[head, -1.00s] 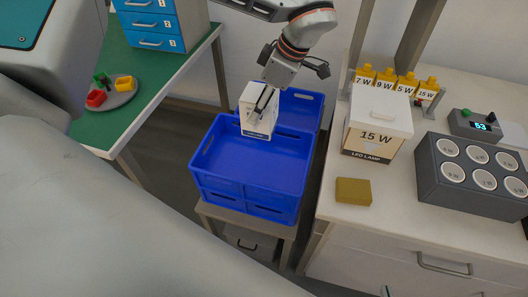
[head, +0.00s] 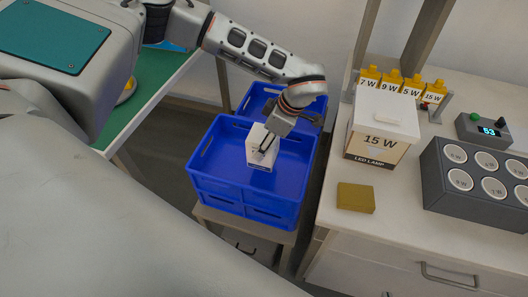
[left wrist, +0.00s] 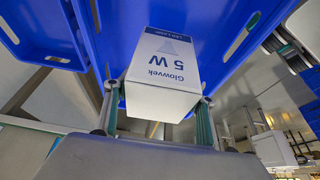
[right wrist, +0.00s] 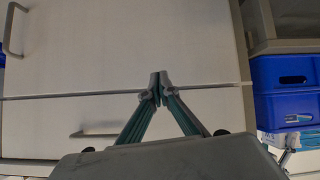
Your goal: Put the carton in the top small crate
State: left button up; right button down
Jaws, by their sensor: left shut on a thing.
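A small white carton (head: 256,146) is in my left gripper (head: 268,144), inside the outline of the top blue crate (head: 225,187) near its far side. I cannot tell whether its base touches the crate floor. In the left wrist view the carton (left wrist: 172,65) reads "Glowvek 5 W" and sits between the two fingers, with blue crate walls around it. The top crate is stacked on another blue crate and looks otherwise empty. My right gripper (right wrist: 158,88) is shut and empty in front of white drawer fronts; the head view does not clearly show it.
Another blue crate (head: 301,103) stands behind the stack. On the white bench to the right are a large 15 W lamp box (head: 379,138), a mustard block (head: 355,197), a grey socket box (head: 470,185) and yellow tagged holders (head: 391,78). A green-topped table is at left.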

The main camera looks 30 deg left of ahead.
pick_arm(q)
jog(key=shift+f, duration=0.25)
notch_tip(320, 180, down, 4)
jog(key=shift+f+b, duration=0.1)
jog(key=shift+b, duration=0.2)
jog(key=o, duration=1.1)
jog(key=shift+c, duration=0.2)
